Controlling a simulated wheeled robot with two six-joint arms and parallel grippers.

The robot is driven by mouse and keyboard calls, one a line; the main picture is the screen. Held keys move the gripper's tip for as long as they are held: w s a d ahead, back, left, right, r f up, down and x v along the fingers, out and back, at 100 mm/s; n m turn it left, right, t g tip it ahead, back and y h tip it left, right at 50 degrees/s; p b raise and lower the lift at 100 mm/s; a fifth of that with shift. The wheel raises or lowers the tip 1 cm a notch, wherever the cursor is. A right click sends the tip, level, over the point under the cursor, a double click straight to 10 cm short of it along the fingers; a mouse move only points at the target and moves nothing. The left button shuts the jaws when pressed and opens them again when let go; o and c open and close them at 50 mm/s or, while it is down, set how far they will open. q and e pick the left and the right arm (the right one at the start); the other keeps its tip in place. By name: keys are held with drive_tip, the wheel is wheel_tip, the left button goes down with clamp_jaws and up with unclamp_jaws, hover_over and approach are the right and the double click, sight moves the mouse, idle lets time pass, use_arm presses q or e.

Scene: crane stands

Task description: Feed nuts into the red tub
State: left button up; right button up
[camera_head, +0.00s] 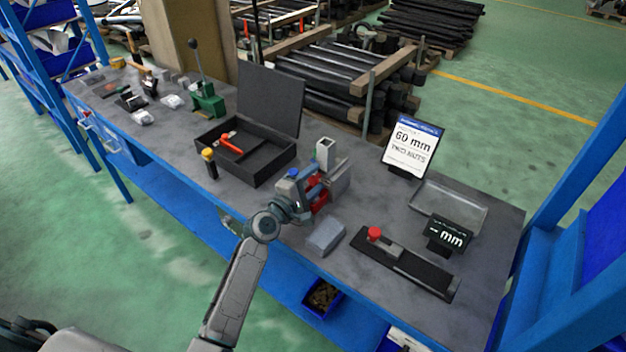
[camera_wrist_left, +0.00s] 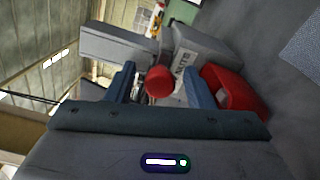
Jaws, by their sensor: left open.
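My left gripper (camera_head: 308,186) is low over the middle of the bench. In the left wrist view its two blue-grey fingers (camera_wrist_left: 162,88) are apart, with a round red knob (camera_wrist_left: 159,81) showing between them; I cannot tell whether they touch it. The red tub (camera_head: 320,203) is close beside the gripper, partly hidden by it. It also shows in the left wrist view (camera_wrist_left: 232,88), right of the fingers. A grey box marked NUTS (camera_wrist_left: 196,52) stands just beyond the fingers. Loose nuts are not clear. My right gripper is out of view.
A sign reading 60 mm and two nuts (camera_head: 412,150) stands behind a clear tray (camera_head: 428,190). A small mm display (camera_head: 449,235) and black gauge with red knob (camera_head: 375,235) are right. A grey block (camera_head: 326,236) lies in front; an open black case (camera_head: 262,171) is left.

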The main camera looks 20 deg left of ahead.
use_arm(q)
clamp_jaws()
drive_tip(key=shift+v, duration=2.3)
drive_tip(key=shift+d+f, duration=0.1)
drive_tip(key=shift+f, duration=0.05)
unclamp_jaws()
drive_tip(key=shift+s, duration=0.1)
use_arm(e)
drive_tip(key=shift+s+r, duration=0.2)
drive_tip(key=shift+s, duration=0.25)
